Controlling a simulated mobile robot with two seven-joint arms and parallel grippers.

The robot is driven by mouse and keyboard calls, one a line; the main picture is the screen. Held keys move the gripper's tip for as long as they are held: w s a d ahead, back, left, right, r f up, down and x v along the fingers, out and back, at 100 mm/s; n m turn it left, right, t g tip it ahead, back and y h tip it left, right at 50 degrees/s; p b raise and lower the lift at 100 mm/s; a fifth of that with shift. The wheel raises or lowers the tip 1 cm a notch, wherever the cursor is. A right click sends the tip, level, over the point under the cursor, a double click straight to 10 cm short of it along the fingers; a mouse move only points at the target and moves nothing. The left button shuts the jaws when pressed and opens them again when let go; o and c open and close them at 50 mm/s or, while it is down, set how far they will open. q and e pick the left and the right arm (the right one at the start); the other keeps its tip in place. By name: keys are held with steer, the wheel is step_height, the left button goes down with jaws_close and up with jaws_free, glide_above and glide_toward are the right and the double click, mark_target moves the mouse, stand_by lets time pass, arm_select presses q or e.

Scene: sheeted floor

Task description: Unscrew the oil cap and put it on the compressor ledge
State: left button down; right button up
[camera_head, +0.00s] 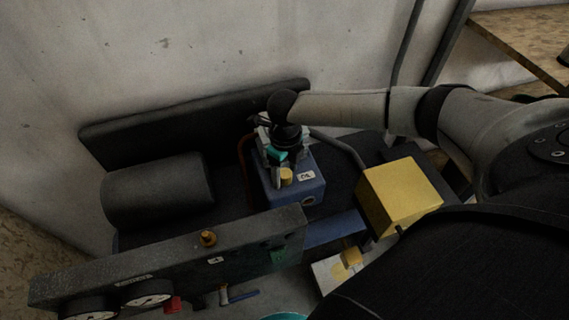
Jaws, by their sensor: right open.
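A small yellow cap (286,175) sits on top of the blue block (290,194), beside a white label that seems to read OIL; I take it as the oil cap. My right gripper (277,168) reaches in from the right and points down over the block. Its fingers are open at the cap, which shows just in front of them. Whether they touch it I cannot tell. The gripper hides the back of the block. A long dark ledge-like panel (180,121) stands behind, against the wall; I cannot tell if it is the compressor ledge. My left gripper is out of view.
A dark cylinder (158,191) lies left of the block. A grey panel (170,256) with gauges, an orange knob (208,238) and a red part stands in front. A yellow box (399,196) is to the right, under my arm. A wooden surface (525,40) is at the upper right.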

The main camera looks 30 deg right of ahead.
steer(key=m+p, duration=0.1)
steer(key=m, duration=0.1)
steer(key=m+p, duration=0.1)
steer(key=m, duration=0.1)
steer(key=shift+r+p, duration=0.25)
steer(key=shift+p, duration=0.1)
steer(key=m+p, duration=0.3)
steer(key=m, duration=0.2)
steer(key=m+p, duration=0.2)
steer(key=m, duration=0.3)
steer(key=shift+m, duration=0.3)
steer(key=m+p, duration=0.1)
steer(key=m, duration=0.1)
steer(key=shift+m, duration=0.3)
steer(key=shift+f+m+p, duration=0.15)
steer(key=shift+m+p, duration=0.25)
steer(key=shift+m, duration=0.4)
steer(key=shift+c, duration=0.2)
jaws_close()
